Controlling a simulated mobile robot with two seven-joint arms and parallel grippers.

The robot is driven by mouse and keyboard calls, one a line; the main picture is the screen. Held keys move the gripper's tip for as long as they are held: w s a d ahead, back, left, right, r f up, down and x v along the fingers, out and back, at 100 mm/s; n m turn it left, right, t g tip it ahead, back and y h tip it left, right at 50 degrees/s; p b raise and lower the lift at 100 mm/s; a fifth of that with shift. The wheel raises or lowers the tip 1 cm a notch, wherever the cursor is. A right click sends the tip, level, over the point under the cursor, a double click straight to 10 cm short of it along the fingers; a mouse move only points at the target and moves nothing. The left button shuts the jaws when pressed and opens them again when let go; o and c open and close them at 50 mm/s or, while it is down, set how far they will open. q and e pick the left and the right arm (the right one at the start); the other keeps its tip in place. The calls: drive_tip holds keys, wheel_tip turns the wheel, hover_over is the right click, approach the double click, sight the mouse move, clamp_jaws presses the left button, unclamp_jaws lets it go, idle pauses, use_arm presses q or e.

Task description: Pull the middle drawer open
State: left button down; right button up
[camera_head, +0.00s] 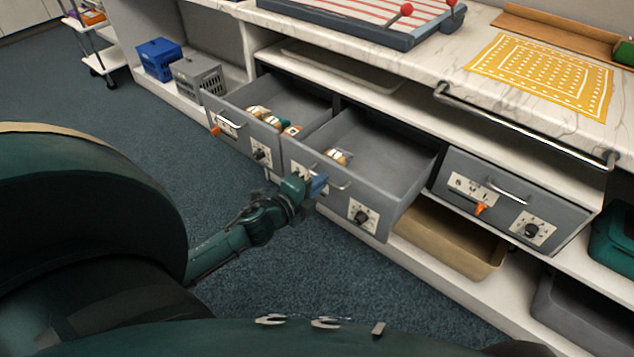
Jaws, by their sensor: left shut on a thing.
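The middle drawer (372,200) is grey and stands pulled out well past the counter front, with its inside showing. A few small pale and brown items (338,157) lie near its front wall. Its front carries a metal bar handle (342,185), a label and a black dial (362,216). My left gripper (314,184) is at the left part of this handle, shut on it; the fingers partly hide the handle and label. My right gripper is not in view.
The left drawer (238,135) is also open, with several small items inside. The right drawer (510,205) is shut. A tan bin (450,240) sits on the low shelf. Blue (158,60) and grey (198,76) crates stand further left. Carpet in front is clear.

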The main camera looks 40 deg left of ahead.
use_arm(q)
drive_tip(key=shift+s, duration=0.1)
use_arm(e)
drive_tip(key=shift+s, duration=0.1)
use_arm(q)
drive_tip(key=c, duration=1.5)
unclamp_jaws()
